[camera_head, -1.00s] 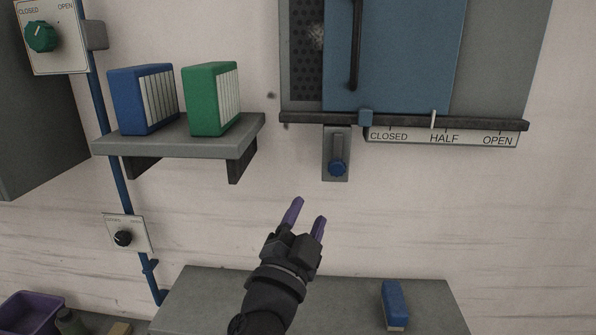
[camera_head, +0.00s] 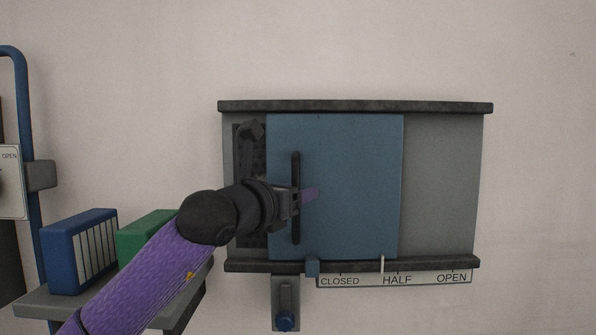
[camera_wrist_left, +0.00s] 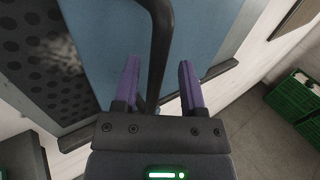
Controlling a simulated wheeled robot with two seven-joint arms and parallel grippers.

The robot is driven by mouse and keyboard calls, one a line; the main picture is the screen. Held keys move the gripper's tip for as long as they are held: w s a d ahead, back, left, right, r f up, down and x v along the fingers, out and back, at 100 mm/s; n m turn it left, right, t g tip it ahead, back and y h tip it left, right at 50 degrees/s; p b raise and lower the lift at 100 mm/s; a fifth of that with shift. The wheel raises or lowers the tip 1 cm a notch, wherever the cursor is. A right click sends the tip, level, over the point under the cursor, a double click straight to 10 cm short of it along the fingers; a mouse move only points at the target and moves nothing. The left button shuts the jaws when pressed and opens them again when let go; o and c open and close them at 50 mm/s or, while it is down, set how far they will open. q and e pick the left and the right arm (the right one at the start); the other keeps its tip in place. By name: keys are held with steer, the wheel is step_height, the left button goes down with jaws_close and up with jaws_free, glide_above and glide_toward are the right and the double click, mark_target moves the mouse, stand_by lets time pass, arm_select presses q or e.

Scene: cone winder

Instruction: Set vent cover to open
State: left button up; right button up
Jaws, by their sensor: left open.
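The vent cover (camera_head: 350,170) is a blue sliding panel on rails, with a black vertical handle (camera_head: 296,165) near its left edge. Its white pointer (camera_head: 382,264) stands just left of the HALF mark on the scale (camera_head: 425,281). A strip of dark perforated vent (camera_head: 242,220) shows left of the cover. My left gripper (camera_head: 308,195) is at the handle, fingers open. In the left wrist view the handle (camera_wrist_left: 160,45) passes between the two purple fingers (camera_wrist_left: 160,80), with gaps visible beside it. My right gripper is out of view.
A bracket with a blue knob (camera_head: 286,321) hangs below. Blue (camera_head: 75,255) and green binders (camera_head: 140,236) stand on a shelf at left. The track right of the cover is clear.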

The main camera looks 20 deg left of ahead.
arm_select(q)
steer(key=shift+w+a+f, duration=0.2)
steer(key=shift+w+a, duration=0.05)
steer(key=shift+w, duration=0.3)
steer(key=shift+s+d, duration=0.1)
steer(key=shift+d, duration=0.15)
steer(key=shift+c, duration=1.4)
jaws_close()
steer(key=shift+r, duration=0.1)
steer(key=shift+a, duration=0.1)
